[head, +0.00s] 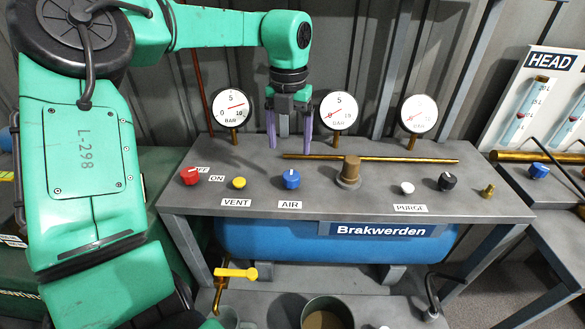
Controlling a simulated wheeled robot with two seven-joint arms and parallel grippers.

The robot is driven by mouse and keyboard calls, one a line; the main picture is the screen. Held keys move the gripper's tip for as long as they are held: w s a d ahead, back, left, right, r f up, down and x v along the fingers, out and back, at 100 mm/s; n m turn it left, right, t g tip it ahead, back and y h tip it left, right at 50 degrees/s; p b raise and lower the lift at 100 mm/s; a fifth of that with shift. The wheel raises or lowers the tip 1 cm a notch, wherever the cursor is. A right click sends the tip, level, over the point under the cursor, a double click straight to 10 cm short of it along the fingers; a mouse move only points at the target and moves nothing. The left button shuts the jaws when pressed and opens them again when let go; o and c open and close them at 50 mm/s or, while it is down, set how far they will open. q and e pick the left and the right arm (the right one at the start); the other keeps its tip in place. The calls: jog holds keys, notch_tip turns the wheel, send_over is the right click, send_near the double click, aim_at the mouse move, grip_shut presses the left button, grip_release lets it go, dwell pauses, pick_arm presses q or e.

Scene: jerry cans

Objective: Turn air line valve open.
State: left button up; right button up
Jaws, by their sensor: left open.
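A blue knob (291,179) stands on the grey bench top, just behind a label reading AIR (290,204). My left gripper (289,140) hangs down from above with its purple fingers apart and empty. It is behind the blue knob in the picture, between two gauges, and does not touch the knob. A valve with a yellow lever handle (236,272) sits on a brass pipe below the bench's front edge, its handle lying roughly level. My right gripper is not in view.
A red knob (190,175), a yellow knob (239,183), a white knob (407,188) and a black knob (446,181) share the bench. A brass pipe (400,159) runs from a fitting (348,172). Gauges (338,110) line the back. A blue tank (270,241) lies underneath.

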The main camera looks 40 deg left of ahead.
aim_at(292, 174)
pick_arm(q)
jog(key=f, duration=0.5)
jog(key=w+f, duration=0.1)
jog(key=f, duration=0.2)
jog(key=shift+a+f+p, duration=0.1)
jog(key=shift+f+p, duration=0.2)
jog(key=shift+p, duration=0.05)
jog(key=shift+s+f, duration=0.15)
jog(key=shift+f, duration=0.25)
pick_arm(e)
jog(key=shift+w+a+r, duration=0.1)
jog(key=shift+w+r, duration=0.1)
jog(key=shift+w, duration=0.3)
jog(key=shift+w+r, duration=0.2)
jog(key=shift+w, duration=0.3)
pick_arm(q)
grip_shut()
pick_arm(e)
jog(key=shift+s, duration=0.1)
